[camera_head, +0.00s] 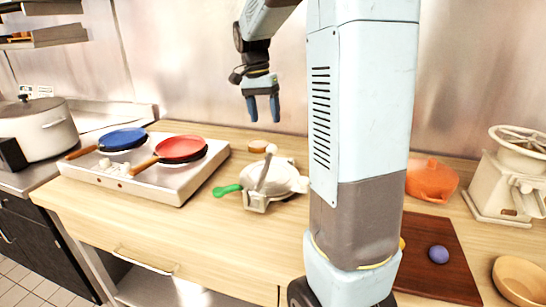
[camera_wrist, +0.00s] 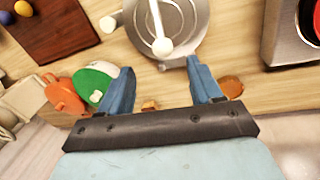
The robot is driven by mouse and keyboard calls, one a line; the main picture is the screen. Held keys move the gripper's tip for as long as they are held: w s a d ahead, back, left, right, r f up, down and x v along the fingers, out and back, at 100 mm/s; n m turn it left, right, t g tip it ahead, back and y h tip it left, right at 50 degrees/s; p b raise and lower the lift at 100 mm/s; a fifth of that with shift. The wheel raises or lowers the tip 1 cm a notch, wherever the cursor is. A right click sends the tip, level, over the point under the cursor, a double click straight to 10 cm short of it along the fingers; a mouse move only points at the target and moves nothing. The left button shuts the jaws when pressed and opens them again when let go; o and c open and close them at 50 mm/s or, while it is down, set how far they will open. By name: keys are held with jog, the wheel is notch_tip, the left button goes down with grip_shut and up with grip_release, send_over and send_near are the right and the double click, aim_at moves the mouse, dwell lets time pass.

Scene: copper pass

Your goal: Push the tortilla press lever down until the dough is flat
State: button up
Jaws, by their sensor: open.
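The tortilla press (camera_head: 283,180) is a pale grey metal device on the wooden counter, left of my arm column. A pale rod-like lever (camera_head: 265,172) with a white knob stands up from it. In the wrist view the press (camera_wrist: 190,18) is cut off at the top edge, and the lever's white knob (camera_wrist: 162,46) shows near the middle. I cannot make out any dough. My gripper (camera_head: 263,108) is open and empty, above and behind the press, its blue fingers (camera_wrist: 163,88) apart and not touching it.
A stove (camera_head: 140,175) with a blue pan (camera_head: 122,138) and a red pan (camera_head: 181,149) stands left. An orange pot (camera_head: 432,182), a dark board (camera_head: 440,285) with a purple ball (camera_head: 438,254) and a cream machine (camera_head: 495,187) are right. A green-and-white item (camera_wrist: 93,82) shows in the wrist view.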

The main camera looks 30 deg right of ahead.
aim_at(272, 156)
jog(key=shift+m, duration=0.3)
jog(key=f, duration=0.4)
jog(key=d+f, duration=0.1)
jog(key=f, duration=0.4)
jog(key=d+f, duration=0.1)
jog(key=f, duration=0.4)
jog(key=shift+s+d+f, duration=0.15)
jog(key=shift+s+f, duration=0.1)
jog(key=shift+s, duration=0.15)
grip_shut()
